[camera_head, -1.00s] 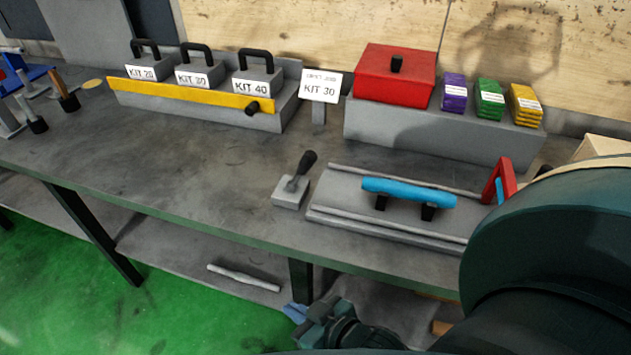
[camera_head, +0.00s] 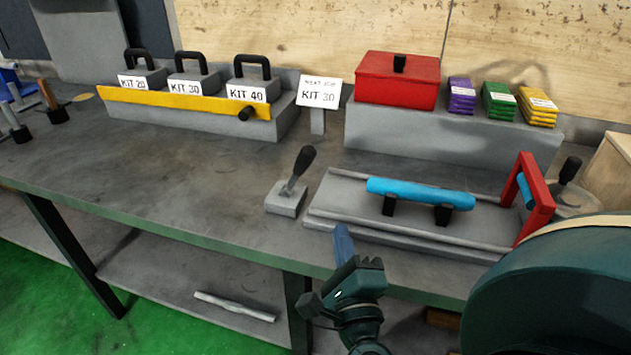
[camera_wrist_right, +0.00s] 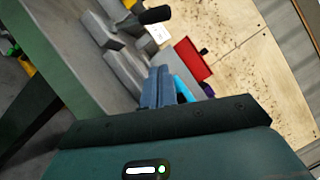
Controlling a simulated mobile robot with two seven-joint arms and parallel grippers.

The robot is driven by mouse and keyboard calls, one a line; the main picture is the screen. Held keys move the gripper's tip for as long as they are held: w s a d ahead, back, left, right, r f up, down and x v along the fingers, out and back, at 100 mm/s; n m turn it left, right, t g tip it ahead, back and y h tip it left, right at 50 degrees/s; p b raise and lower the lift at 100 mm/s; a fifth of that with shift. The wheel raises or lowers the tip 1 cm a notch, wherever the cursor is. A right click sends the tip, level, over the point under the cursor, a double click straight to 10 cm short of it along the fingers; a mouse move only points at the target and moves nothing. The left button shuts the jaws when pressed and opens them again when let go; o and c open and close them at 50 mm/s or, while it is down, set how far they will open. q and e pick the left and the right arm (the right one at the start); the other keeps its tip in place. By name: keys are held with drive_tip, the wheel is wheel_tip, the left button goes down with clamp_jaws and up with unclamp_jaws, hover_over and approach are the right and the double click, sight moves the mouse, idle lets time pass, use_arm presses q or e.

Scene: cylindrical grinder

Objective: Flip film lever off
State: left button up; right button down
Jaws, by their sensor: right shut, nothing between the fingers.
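A lever with a black grip (camera_head: 303,163) stands on a small grey block (camera_head: 285,201) near the front of the bench, its grip tilted up and to the right. I see no label on it. Its black grip also shows in the right wrist view (camera_wrist_right: 153,15), beyond my fingers. My right gripper (camera_head: 343,238) is shut and empty at the bench's front edge, below and right of the lever block, apart from it. Its blue fingers lie together in the right wrist view (camera_wrist_right: 158,86). My left gripper is not in view.
Right of the lever is a grey slide (camera_head: 330,207) with a blue bar (camera_head: 420,193) and a red frame (camera_head: 540,205). A second black-knobbed lever (camera_head: 569,170) stands at the far right. Kit boxes behind a yellow bar (camera_head: 180,103) stand at the back. Bench left of the lever is clear.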

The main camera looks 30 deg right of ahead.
sight(297, 172)
drive_tip(key=shift+w+r, duration=0.1)
drive_tip(key=shift+w+d+r, duration=0.1)
drive_tip(key=shift+w+d, duration=0.05)
drive_tip(key=shift+w, duration=0.15)
drive_tip(key=p+x, duration=0.3)
drive_tip(key=x, duration=0.6)
drive_tip(key=shift+w+r, duration=0.1)
drive_tip(key=shift+w, duration=0.25)
drive_tip(key=shift+w+a+r, duration=0.2)
drive_tip(key=shift+w+a, duration=0.05)
drive_tip(key=shift+w, duration=0.25)
drive_tip(key=shift+w+a+r, duration=0.2)
drive_tip(key=shift+w+r, duration=0.05)
drive_tip(key=shift+w, duration=0.25)
drive_tip(key=shift+w+a+r+p, duration=0.15)
drive_tip(key=shift+w+p, duration=0.15)
drive_tip(key=shift+w, duration=0.1)
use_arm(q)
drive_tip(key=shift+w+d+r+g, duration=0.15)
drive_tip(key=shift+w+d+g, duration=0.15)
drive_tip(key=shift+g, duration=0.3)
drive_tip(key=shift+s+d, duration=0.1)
